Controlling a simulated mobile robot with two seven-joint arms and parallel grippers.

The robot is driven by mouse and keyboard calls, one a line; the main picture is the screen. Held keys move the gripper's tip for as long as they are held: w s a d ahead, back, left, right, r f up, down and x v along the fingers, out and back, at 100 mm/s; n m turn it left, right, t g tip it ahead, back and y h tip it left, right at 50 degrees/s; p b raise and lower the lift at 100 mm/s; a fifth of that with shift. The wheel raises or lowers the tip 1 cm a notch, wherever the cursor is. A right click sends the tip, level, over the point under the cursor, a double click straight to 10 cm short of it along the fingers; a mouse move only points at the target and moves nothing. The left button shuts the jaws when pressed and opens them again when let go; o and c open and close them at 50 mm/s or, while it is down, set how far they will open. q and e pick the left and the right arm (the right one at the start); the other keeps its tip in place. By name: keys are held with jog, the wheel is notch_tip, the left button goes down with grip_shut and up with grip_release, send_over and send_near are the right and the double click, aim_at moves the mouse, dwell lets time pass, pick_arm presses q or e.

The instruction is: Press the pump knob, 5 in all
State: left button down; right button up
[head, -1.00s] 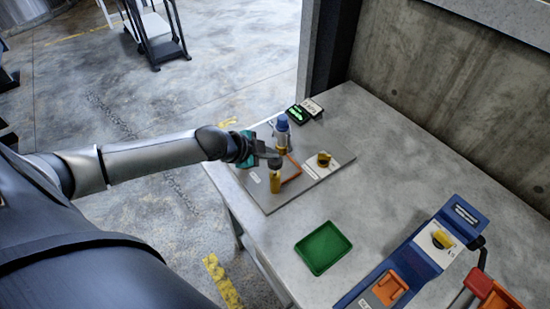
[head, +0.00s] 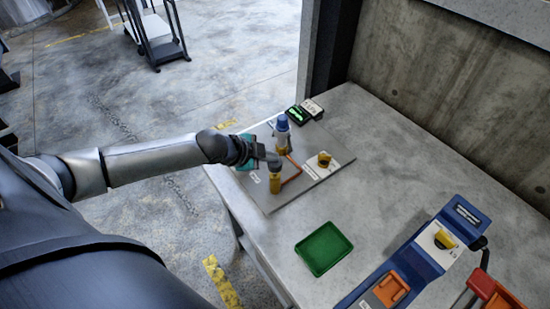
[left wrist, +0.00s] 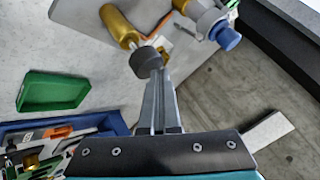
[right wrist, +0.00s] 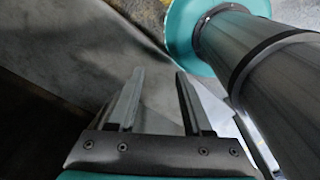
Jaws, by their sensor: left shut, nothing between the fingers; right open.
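The pump is a brass cylinder (head: 275,184) with a dark round knob (head: 274,166) on top, standing on a grey plate (head: 322,176) on the bench. In the left wrist view the dark knob (left wrist: 146,62) sits on the brass cylinder (left wrist: 118,26). My left gripper (head: 269,158) is shut and empty, its fingertips right at the knob; I cannot tell whether they touch it. The fingertips (left wrist: 160,75) also overlap the knob's edge in the left wrist view. My right gripper (right wrist: 158,75) is open and empty, away from the pump and seen only in its own wrist view.
A green tray (head: 324,248) and a blue tool unit (head: 405,262) are nearer.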

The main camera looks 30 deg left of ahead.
aim_at(271, 164)
pick_arm(q)
jog(key=shift+s+f+b, duration=0.2)
jog(key=shift+f+b, duration=0.4)
jog(key=shift+f, duration=0.6)
dwell(0.4)
jog(key=shift+r, duration=0.15)
notch_tip(271, 164, up, 3)
jog(key=p, duration=0.3)
jog(key=shift+r+p, duration=0.2)
jog(key=shift+p, duration=0.2)
jog(key=shift+w+r+p, duration=0.1)
jog(key=shift+r+p, duration=0.45)
jog(key=shift+r, duration=0.05)
notch_tip(271, 164, up, 3)
jog(key=p, duration=0.2)
jog(key=shift+w+p, duration=0.1)
jog(key=shift+p, duration=0.3)
jog(key=shift+r, duration=1.05)
